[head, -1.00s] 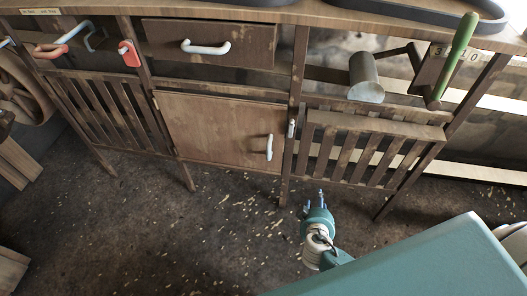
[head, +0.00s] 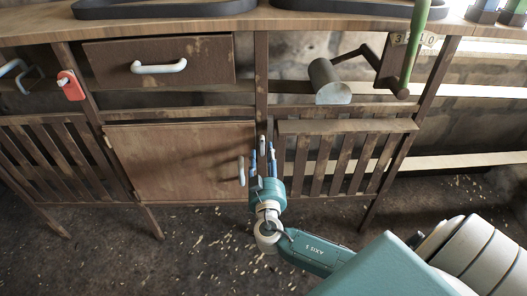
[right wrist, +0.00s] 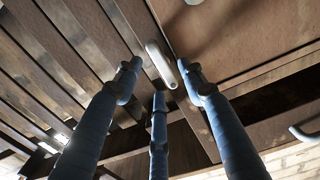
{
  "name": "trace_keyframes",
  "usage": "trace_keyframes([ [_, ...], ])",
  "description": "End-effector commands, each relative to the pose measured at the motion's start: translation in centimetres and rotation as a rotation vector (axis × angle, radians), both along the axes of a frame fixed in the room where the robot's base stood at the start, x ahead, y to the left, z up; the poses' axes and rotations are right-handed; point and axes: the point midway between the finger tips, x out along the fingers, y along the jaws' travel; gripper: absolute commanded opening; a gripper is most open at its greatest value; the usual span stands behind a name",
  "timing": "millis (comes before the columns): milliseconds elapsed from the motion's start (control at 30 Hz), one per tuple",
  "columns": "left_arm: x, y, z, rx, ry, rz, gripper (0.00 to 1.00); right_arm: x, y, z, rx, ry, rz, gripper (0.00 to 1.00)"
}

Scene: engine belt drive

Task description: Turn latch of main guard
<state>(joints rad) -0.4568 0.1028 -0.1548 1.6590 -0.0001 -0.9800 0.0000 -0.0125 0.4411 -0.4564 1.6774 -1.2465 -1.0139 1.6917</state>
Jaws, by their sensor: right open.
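A small pale latch (head: 262,144) sits on the wooden post between the plain door and the right slatted guard (head: 340,155). In the right wrist view the latch (right wrist: 160,62) is a light rounded bar at the edge of the slats. My right gripper (head: 263,160) is open, with its blue fingers pointing at the post just around the latch's place in the picture. In the right wrist view its fingertips (right wrist: 158,82) spread on both sides of the latch's lower end, with a third finger below. Contact cannot be told. My left gripper is out of view.
The plain door (head: 180,160) has a white handle (head: 241,170) close left of my gripper. A drawer (head: 160,60), a red tag (head: 71,86), a grey cylinder on a crank (head: 328,80) and a green lever (head: 414,45) are nearby.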

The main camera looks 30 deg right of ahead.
Motion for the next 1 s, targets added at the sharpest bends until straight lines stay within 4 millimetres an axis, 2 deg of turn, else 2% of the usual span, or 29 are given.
trace_keyframes([
  [200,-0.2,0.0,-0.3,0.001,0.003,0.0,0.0,1.9,-1.1,0.0,0.0,0.0,0.002,0.41],
  [533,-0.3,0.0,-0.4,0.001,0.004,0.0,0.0,2.1,-1.3,-0.1,0.001,0.002,0.001,0.41],
  [733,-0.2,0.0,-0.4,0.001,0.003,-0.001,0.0,2.1,-1.3,-0.1,0.001,0.002,0.001,0.01],
  [1000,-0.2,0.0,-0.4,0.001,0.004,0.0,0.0,2.1,-1.3,-0.1,-0.009,0.008,0.001,0.0],
])
